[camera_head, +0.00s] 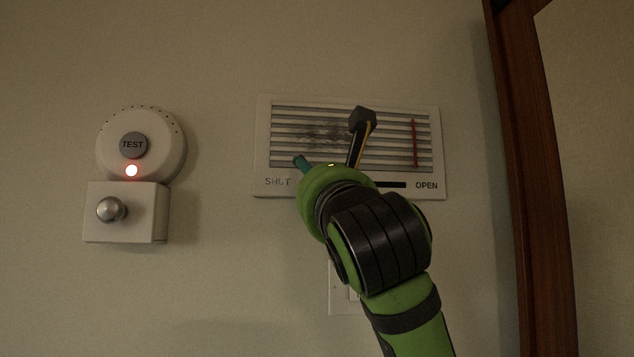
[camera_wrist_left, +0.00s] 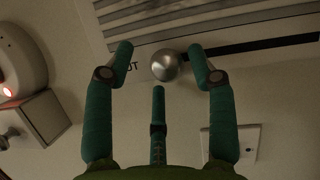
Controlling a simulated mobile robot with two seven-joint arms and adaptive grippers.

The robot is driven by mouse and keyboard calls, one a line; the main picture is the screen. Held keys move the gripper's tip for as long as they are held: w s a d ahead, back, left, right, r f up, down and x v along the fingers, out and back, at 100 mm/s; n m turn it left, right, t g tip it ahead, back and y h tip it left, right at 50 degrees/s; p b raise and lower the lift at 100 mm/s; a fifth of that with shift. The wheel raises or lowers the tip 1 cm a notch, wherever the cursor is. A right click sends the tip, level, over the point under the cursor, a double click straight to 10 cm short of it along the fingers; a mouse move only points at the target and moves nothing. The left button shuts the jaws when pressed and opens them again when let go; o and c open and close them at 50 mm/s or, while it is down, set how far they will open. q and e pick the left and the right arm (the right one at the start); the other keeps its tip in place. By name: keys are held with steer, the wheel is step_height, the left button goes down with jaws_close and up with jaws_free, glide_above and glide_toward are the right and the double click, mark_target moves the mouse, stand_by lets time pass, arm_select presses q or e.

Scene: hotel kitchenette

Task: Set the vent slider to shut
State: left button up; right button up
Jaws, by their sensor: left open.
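The white vent panel (camera_head: 262,140) is on the wall, with grey slats, SHUT at lower left and OPEN at lower right. Its round metal slider knob (camera_wrist_left: 165,65) shows in the left wrist view just right of the partly hidden SHUT label. A dark slot (camera_wrist_left: 270,43) runs right from near it; no slot shows left of it. My left gripper (camera_wrist_left: 160,47) is open, with teal fingers on either side of the knob and a third below. Contact cannot be told. In the head view my left gripper (camera_head: 316,170) hides the knob. My right gripper is not in view.
A round white alarm (camera_head: 165,150) with a TEST button and lit red light is left of the vent, above a white box with a metal knob (camera_head: 111,209). A wall plate (camera_wrist_left: 246,140) is below the vent. A wooden frame (camera_head: 530,180) stands at right.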

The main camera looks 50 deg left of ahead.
arm_select(q)
steer(key=v, duration=1.2)
